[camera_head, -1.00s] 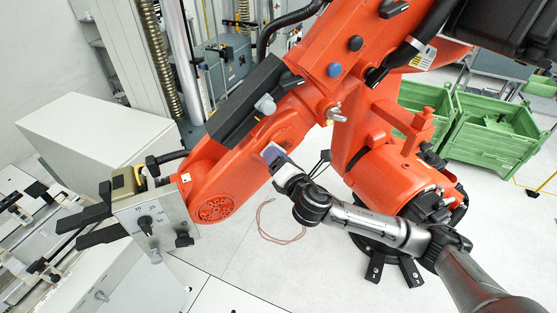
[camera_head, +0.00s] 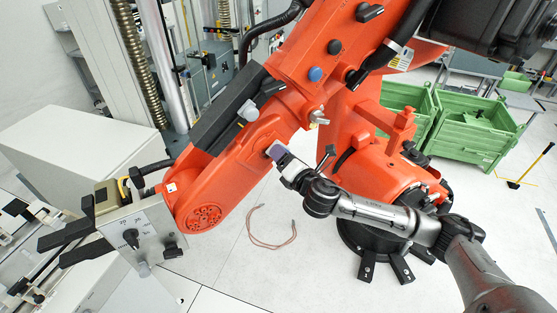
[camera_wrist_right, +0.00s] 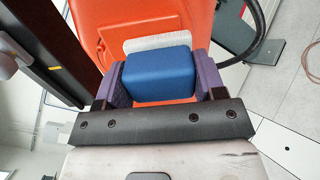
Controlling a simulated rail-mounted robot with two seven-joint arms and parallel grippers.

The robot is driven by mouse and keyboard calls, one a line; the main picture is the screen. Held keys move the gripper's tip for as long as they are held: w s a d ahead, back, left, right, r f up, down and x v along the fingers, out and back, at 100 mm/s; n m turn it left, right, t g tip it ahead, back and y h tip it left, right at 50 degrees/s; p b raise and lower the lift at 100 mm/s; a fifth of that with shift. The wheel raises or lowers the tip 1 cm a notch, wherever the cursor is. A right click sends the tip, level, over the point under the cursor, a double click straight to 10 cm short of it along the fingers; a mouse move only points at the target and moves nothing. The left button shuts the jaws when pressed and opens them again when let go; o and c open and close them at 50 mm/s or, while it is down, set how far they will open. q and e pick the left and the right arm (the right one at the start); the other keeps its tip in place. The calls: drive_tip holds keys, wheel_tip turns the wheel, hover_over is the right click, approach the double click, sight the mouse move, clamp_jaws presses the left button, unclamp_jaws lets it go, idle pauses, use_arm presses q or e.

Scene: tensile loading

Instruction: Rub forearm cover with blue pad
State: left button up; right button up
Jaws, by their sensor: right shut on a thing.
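The orange robot forearm cover (camera_head: 238,163) slants across the middle of the head view. It also fills the top of the right wrist view (camera_wrist_right: 190,22). My right gripper (camera_head: 278,152) is at the lower right side of the forearm. In the right wrist view its two purple fingers (camera_wrist_right: 158,82) are shut on the blue pad (camera_wrist_right: 157,77), one on each side. A whitish layer shows at the pad's far edge, against the orange surface or very close to it; I cannot tell if they touch. My left gripper is not in view.
A reddish cable loop (camera_head: 272,241) lies on the pale floor. Green crates (camera_head: 470,130) stand at the right. A grey box with a knob (camera_head: 137,238) is at the forearm's lower end. A white cabinet (camera_head: 85,150) stands at the left.

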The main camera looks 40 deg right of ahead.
sight(257, 157)
drive_tip(key=shift+s+d, duration=0.15)
drive_tip(key=shift+d, duration=0.4)
drive_tip(key=shift+w+a+p, duration=0.15)
drive_tip(key=shift+a+p, duration=0.25)
drive_tip(key=shift+a, duration=0.2)
drive_tip(key=shift+w+a+p, duration=0.15)
drive_tip(key=shift+a+p, duration=0.2)
drive_tip(key=shift+a, duration=0.25)
drive_tip(key=shift+w+a, duration=0.15)
drive_tip(key=shift+a, duration=0.5)
drive_tip(key=shift+w+a+p, duration=0.15)
drive_tip(key=shift+a+p, duration=0.35)
drive_tip(key=shift+a, duration=0.2)
drive_tip(key=shift+w+a, duration=0.25)
drive_tip(key=shift+a, duration=0.75)
drive_tip(key=shift+a, duration=0.15)
